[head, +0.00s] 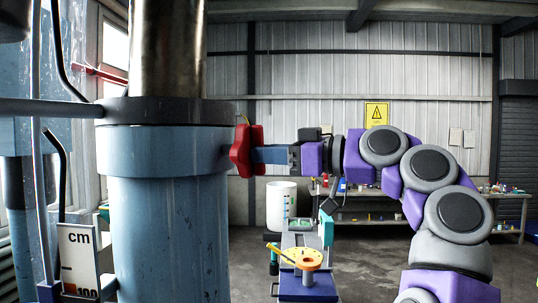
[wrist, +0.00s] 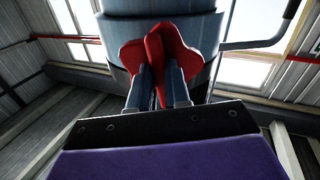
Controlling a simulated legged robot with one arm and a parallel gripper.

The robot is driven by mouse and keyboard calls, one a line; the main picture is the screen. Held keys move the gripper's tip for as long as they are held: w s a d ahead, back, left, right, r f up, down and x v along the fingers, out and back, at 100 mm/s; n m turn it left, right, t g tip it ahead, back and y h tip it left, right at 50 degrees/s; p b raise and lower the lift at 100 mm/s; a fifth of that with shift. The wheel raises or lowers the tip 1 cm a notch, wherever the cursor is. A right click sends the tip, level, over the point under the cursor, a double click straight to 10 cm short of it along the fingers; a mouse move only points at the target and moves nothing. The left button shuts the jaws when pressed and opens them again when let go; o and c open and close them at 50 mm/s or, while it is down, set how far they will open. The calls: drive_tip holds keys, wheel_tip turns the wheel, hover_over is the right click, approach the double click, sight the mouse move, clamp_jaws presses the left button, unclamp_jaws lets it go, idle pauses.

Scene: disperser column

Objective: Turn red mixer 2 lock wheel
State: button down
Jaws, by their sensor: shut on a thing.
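The red lock wheel (head: 243,150) sits on the right side of the blue mixer column (head: 168,220), just below its dark collar. My gripper (head: 258,154) reaches it from the right, with its blue fingers against the wheel. In the wrist view the lobed red wheel (wrist: 157,55) fills the space ahead. My gripper's two fingers (wrist: 158,80) lie on either side of one red lobe and are shut on it. The fingers hide part of the wheel, and its mount on the column is mostly hidden.
A grey pipe (head: 50,108) runs into the column's left side. A yellow-topped machine (head: 302,258) and a white drum (head: 281,205) stand behind, below my arm. A workbench (head: 375,212) is along the back wall. The floor at right is open.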

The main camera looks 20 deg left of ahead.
drive_tip(key=c, duration=1.3)
unclamp_jaws()
drive_tip(key=shift+w, duration=0.2)
drive_tip(key=shift+o, duration=1.1)
drive_tip(key=shift+s+a, duration=0.1)
drive_tip(key=s+d+p, duration=0.1)
drive_tip(key=s+d, duration=0.1)
drive_tip(key=d, duration=1.5)
drive_tip(key=shift+d, duration=0.2)
drive_tip(key=shift+a, duration=0.1)
